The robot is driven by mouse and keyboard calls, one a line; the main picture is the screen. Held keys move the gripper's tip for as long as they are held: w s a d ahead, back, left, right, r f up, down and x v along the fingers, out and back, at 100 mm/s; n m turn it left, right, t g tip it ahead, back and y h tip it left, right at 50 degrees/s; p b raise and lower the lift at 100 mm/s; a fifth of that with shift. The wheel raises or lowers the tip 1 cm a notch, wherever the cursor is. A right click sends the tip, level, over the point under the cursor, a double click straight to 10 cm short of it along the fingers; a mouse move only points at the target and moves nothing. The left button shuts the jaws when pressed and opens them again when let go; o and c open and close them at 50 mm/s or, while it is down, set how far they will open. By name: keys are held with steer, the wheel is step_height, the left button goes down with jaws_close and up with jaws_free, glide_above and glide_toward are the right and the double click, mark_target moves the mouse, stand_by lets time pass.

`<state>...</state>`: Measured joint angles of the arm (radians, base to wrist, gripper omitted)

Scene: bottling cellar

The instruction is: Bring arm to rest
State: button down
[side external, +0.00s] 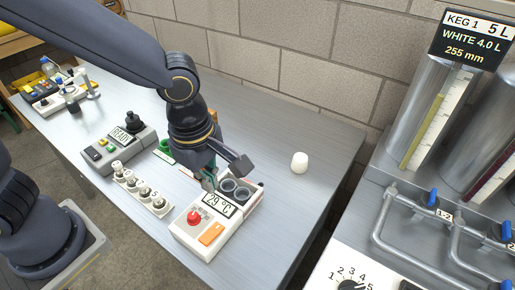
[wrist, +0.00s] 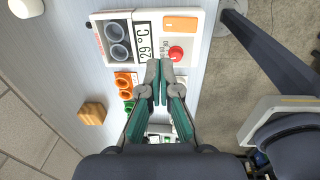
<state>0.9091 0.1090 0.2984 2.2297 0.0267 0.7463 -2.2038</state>
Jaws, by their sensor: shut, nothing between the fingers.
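My gripper (side external: 209,181) hangs from my arm over the bench, beside the white heater unit (side external: 187,236) and close to its display end. In the wrist view, my gripper's (wrist: 160,84) two green-padded fingers are together with nothing between them. The heater (wrist: 191,41) also shows there, just beyond the fingertips. It has a 29 °C display, a red knob (side external: 194,217), an orange button (side external: 211,234) and two dark round wells (wrist: 117,42). The wells look empty. Whether the fingertips touch the heater cannot be told.
A white cylinder (side external: 299,162) stands on the bench (side external: 290,205). A strip of several white knobs (side external: 141,190) and a READY unit (side external: 119,150) stand left of the heater. An orange two-hole piece (wrist: 126,81) and a wooden block (wrist: 92,113) are nearby. Kegs and pipes (side external: 402,240) stand right.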

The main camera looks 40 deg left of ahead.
steer(key=shift+r, duration=0.15)
steer(key=w+a+r+n+t+h, duration=0.1)
steer(key=w+a+r+n+t, duration=0.15)
steer(key=a+r, duration=0.75)
steer(key=s+a+r+m+t+y, duration=0.1)
steer(key=s+a+m, duration=0.6)
steer(key=m, duration=1.3)
steer(key=shift+s+r+t, duration=0.45)
steer(key=shift+s+t, duration=0.1)
steer(key=shift+a+m, duration=0.1)
steer(key=shift+m, duration=0.35)
